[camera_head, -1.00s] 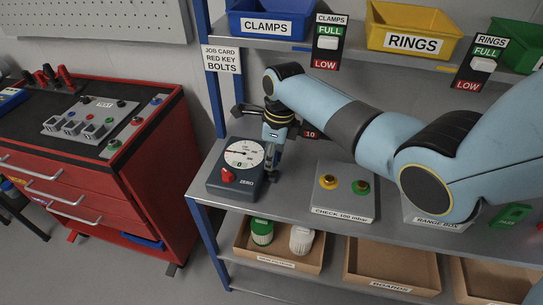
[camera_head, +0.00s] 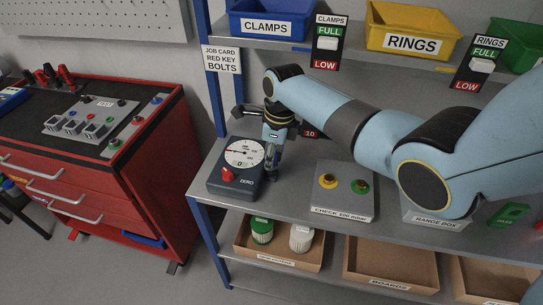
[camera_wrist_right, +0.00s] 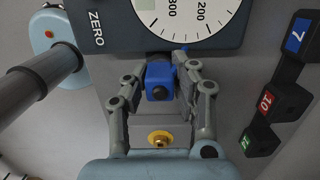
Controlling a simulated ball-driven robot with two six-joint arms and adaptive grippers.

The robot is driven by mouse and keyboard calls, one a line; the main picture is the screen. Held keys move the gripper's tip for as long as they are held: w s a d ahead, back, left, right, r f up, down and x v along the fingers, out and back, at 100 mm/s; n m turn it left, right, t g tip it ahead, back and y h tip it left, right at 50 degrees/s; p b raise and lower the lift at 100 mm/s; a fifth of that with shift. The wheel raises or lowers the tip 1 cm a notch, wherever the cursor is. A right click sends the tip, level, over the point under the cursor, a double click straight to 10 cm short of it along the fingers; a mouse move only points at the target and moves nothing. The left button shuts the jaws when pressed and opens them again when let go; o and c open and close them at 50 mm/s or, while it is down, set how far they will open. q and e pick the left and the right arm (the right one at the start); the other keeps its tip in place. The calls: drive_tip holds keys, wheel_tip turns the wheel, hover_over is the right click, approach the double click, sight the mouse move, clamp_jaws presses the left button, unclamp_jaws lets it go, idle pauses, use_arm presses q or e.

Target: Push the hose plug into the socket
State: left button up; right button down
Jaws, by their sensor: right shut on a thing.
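My right gripper (camera_head: 271,157) points down at the right side of the dark gauge box (camera_head: 215,182), which has a white dial and a red knob (camera_head: 228,174). In the right wrist view, the gripper (camera_wrist_right: 160,82) is shut on a blue plug-like block (camera_wrist_right: 159,72) with a dark round end. The block sits against or very close to the edge of the gauge box (camera_wrist_right: 110,18). I cannot tell whether it is inside a socket; the contact is hidden. A brass round fitting (camera_wrist_right: 159,138) shows nearer the palm. My left gripper is not in view.
A grey check block (camera_head: 343,200) with a yellow and a green fitting stands right of the gauge. A black holder with numbered tags (camera_wrist_right: 268,103) is beside the gripper. Bins hang above; cardboard trays (camera_head: 389,265) are below. A red tool cart (camera_head: 140,185) stands left.

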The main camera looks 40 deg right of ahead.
drive_tip(key=shift+f+b, duration=0.35)
drive_tip(key=shift+f, duration=0.25)
drive_tip(key=shift+s+f, duration=0.15)
drive_tip(key=shift+f, duration=0.05)
idle(0.4)
drive_tip(key=shift+r, duration=0.1)
